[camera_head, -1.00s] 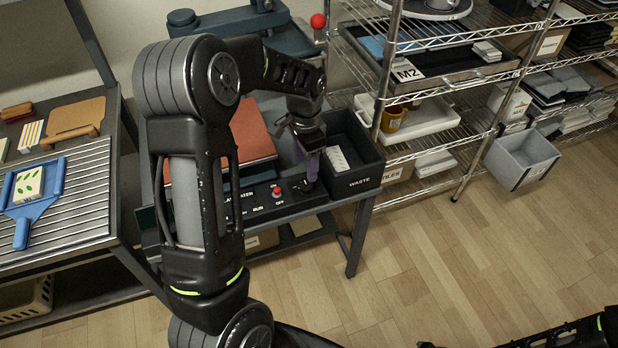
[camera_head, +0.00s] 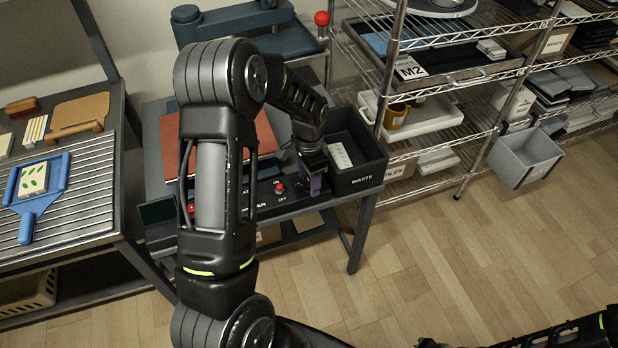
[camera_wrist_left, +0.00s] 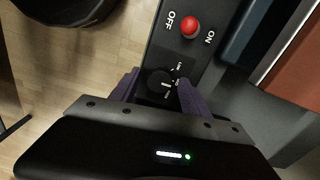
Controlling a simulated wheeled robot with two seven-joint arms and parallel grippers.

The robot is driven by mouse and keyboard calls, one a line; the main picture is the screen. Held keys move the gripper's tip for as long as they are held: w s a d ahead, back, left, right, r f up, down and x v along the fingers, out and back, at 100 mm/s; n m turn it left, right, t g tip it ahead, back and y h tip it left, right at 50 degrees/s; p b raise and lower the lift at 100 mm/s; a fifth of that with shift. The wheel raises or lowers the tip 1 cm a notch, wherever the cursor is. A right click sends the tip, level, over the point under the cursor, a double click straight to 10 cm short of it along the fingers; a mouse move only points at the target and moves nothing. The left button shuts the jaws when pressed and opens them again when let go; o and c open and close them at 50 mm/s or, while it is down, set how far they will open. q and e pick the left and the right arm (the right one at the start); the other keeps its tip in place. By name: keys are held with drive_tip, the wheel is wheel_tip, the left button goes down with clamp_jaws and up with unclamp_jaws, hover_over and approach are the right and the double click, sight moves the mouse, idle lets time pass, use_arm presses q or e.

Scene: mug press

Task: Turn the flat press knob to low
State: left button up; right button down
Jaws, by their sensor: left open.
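The black press knob (camera_wrist_left: 161,83) sits on the dark control panel and has a white pointer mark. It lies between the two purple fingers of my left gripper (camera_wrist_left: 159,92) in the left wrist view. The fingers are open, one on each side of the knob; I cannot tell if either touches it. In the head view my left gripper (camera_head: 316,184) is at the panel's right end and hides the knob. The small white print beside the knob is only partly legible. My right gripper is not visible; only part of that arm shows at the bottom right.
A red button (camera_wrist_left: 190,27) marked OFF and ON is close to the knob; it also shows in the head view (camera_head: 279,187). The black WASTE bin (camera_head: 358,184) stands right beside my gripper. A wire shelf (camera_head: 470,85) is farther right.

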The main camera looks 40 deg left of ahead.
use_arm(q)
drive_tip(key=shift+c, duration=0.4)
clamp_jaws()
drive_tip(key=shift+n, duration=0.5)
drive_tip(key=n+b, duration=0.1)
drive_tip(key=n, duration=0.2)
drive_tip(key=shift+b, duration=0.3)
drive_tip(key=n, duration=0.3)
drive_tip(key=shift+n+b, duration=0.3)
drive_tip(key=shift+n, duration=1.2)
